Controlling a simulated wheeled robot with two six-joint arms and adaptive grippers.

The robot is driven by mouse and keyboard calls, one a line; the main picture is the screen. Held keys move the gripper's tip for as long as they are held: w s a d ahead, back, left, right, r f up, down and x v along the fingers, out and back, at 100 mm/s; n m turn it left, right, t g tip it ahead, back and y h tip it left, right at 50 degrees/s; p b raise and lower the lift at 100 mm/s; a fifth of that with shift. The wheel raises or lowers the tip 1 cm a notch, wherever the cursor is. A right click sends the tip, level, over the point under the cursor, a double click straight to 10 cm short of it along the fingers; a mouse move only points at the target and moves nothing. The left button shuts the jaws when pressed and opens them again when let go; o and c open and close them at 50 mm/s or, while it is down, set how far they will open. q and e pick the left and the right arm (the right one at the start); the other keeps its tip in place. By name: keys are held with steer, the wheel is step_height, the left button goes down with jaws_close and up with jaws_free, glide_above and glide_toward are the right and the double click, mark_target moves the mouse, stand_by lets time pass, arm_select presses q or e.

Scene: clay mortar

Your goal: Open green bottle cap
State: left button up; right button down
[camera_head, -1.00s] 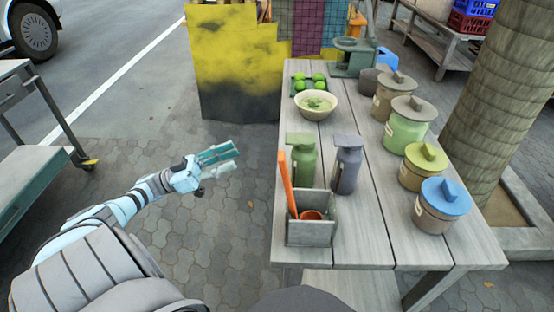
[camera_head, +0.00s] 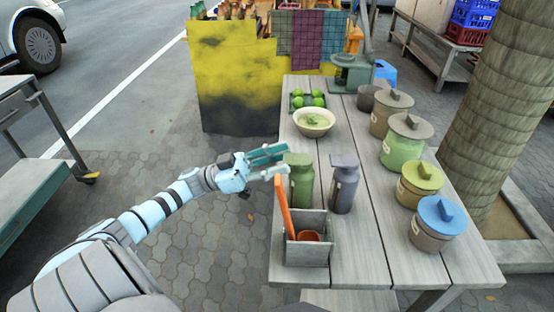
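The green bottle (camera_head: 301,186) stands upright on the wooden table, with a flat darker green cap (camera_head: 298,159) on top. My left gripper (camera_head: 280,160) comes in from the left at about the height of the cap. Its two fingers point right and are apart, with nothing held between them. The fingertips are close to the left side of the cap; I cannot tell whether they touch it. My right gripper is not in view.
A grey bottle (camera_head: 343,187) stands just right of the green one. A grey box (camera_head: 307,251) with an orange-handled tool (camera_head: 283,208) is in front. A bowl (camera_head: 314,122) and several lidded jars, one green (camera_head: 403,147), stand farther back and right.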

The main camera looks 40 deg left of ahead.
arm_select(q)
jaws_close()
